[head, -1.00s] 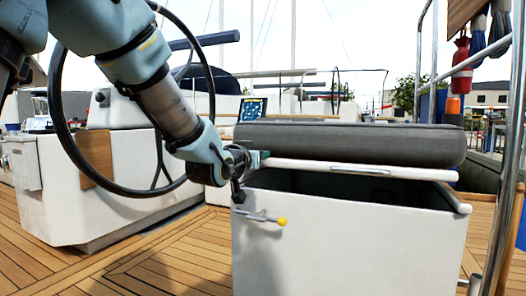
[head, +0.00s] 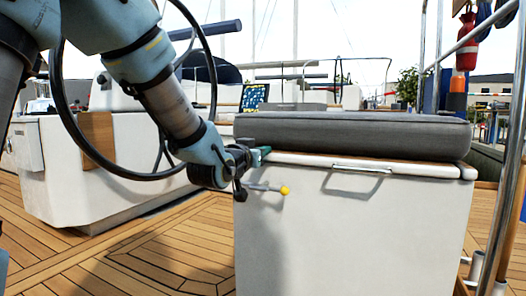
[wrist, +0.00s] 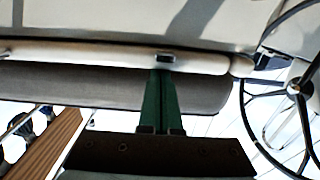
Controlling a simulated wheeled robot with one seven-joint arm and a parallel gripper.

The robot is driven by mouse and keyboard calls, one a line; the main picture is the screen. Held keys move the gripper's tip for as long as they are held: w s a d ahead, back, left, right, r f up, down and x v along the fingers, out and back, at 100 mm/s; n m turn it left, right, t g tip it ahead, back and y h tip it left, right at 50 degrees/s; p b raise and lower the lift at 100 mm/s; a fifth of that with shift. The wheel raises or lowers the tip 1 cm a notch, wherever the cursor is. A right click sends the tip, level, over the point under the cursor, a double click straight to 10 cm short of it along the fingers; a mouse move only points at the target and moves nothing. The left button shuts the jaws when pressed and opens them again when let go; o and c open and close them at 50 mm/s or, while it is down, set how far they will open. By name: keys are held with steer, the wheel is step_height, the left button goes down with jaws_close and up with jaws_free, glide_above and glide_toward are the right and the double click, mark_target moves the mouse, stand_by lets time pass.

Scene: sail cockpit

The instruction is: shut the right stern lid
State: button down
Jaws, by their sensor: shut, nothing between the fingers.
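The right stern lid (head: 300,157) carries a thick grey cushion and has a pale front edge with a metal handle (head: 360,168). It lies flat on the white locker box (head: 350,230), with no dark gap showing at the front. My gripper (head: 266,151) is shut and empty at the lid's front left corner, just below the cushion. In the wrist view, the green fingers (wrist: 162,75) are together, with their tips at the pale lid edge (wrist: 80,54). I cannot tell whether they touch it.
A lever with a yellow knob (head: 285,190) sticks out near the locker's upper left. The black steering wheel (head: 57,90) stands close behind my arm. A steel rail post (head: 505,170) rises at the right. The teak deck (head: 150,255) is clear at front left.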

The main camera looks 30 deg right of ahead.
step_height(320, 180, down, 2)
steer(key=shift+s+a+f+y, duration=0.1)
steer(key=shift+a+f+y, duration=0.05)
steer(key=shift+y, duration=0.15)
steer(key=r+p+v, duration=0.2)
steer(key=p+v, duration=0.2)
steer(key=v, duration=0.7)
steer(key=w+a+f+n+y+p, duration=0.2)
steer(key=w+a+y, duration=0.1)
steer(key=a, duration=0.3)
steer(key=w+a+f+n+g+y+p, duration=0.1)
steer(key=w+a+f+n+y+p, duration=0.2)
steer(key=a, duration=0.4)
steer(key=w+a+f+y+p, duration=0.1)
steer(key=w+a+y+p, duration=0.1)
steer(key=w+a+y, duration=0.3)
steer(key=s+a+f+n+g+y+p, duration=0.1)
steer(key=s+a+n+g+y+p, duration=0.15)
steer(key=s+a, duration=0.45)
steer(key=s+a+n+g+y+p, duration=0.1)
steer(key=s+a+n+g+p, duration=0.25)
steer(key=a, duration=0.65)
step_height(320, 180, up, 38)
steer(key=g+p, duration=0.1)
steer(key=p, duration=3.6)
steer(key=shift+s+a+f+m+p, duration=0.25)
steer(key=shift+s+a+m+p, duration=0.05)
steer(key=shift+a+m+p, duration=0.15)
